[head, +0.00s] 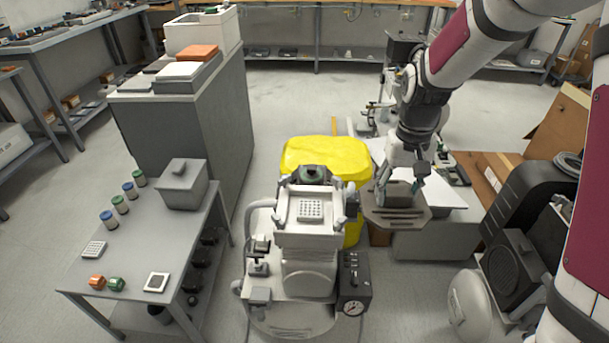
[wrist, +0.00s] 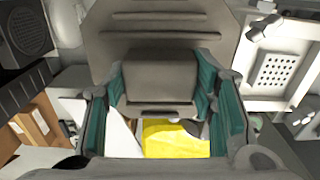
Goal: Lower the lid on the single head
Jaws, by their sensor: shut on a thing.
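My gripper (head: 402,188) is shut on the raised handle of a flat grey-brown lid (head: 398,215). In the wrist view the teal finger pads of the gripper (wrist: 160,85) stand on either side of the lid's block handle (wrist: 160,72). The lid appears held in the air, roughly level, to the right of the single head (head: 309,228) and apart from it. The single head is a pale compressor unit with an open, shallow square top and a perforated grey piece (head: 310,210) inside. Its open top also shows at the right of the wrist view (wrist: 284,72). The lid's underside is hidden.
A yellow bin (head: 326,154) stands behind the head. A black gauge box (head: 355,284) is on its right side. A grey table (head: 135,255) with jars and a lidded box stands left. Cardboard (head: 567,120) and black equipment (head: 515,265) crowd the right.

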